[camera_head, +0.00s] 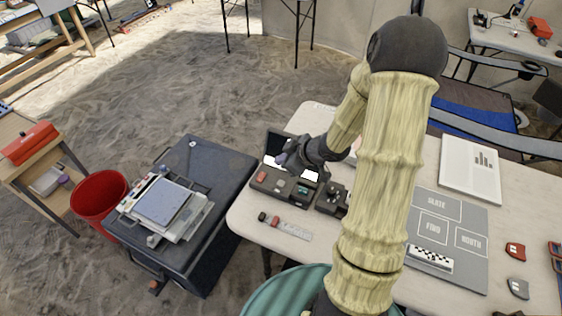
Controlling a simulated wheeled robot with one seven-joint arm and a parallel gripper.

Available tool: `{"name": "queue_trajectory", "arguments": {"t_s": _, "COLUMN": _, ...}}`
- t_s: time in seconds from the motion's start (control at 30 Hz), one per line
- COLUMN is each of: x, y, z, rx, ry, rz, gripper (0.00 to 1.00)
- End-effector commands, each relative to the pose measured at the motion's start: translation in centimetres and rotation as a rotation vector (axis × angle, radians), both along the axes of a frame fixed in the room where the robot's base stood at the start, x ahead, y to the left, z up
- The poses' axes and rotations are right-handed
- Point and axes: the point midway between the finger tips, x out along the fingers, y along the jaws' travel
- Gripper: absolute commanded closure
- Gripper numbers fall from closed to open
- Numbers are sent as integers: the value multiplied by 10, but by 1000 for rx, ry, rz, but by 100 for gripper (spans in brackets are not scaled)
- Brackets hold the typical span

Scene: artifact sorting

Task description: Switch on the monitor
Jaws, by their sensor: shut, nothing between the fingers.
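The monitor (275,143) looks like a small dark unit with a raised screen on the white table's back left corner. Its screen is partly hidden behind my gripper. Its dark base (266,187) carries a red part on the left and small pale and green parts in the middle. My gripper (283,160) is shut and empty, just in front of the screen and above the base. I cannot tell whether it touches the monitor. A switch cannot be clearly made out.
A dark box with a dial (333,196) stands right of the monitor. Small red and dark pieces and a ruler (294,230) lie in front. A grey labelled mat (470,270) lies to the right. A dark case (225,165) stands left of the table.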

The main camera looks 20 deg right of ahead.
Motion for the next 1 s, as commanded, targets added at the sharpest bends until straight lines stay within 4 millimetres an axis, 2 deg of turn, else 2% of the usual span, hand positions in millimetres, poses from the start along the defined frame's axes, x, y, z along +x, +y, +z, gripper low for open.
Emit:
{"name": "queue_trajectory", "arguments": {"t_s": 0.03, "x": 6, "y": 7, "z": -9, "rx": 1, "ry": 0, "rz": 8, "gripper": 100}}
{"name": "queue_trajectory", "arguments": {"t_s": 0.37, "x": 39, "y": 35, "z": -50, "rx": 1, "ry": 2, "rz": 12, "gripper": 100}}
{"name": "queue_trajectory", "arguments": {"t_s": 0.5, "x": 41, "y": 30, "z": -72, "rx": 0, "ry": 3, "rz": 8, "gripper": 100}}
{"name": "queue_trajectory", "arguments": {"t_s": 0.6, "x": 42, "y": 28, "z": -81, "rx": 1, "ry": 2, "rz": 6, "gripper": 100}}
{"name": "queue_trajectory", "arguments": {"t_s": 1.0, "x": 43, "y": 26, "z": -86, "rx": 0, "ry": 0, "rz": 6, "gripper": 100}}
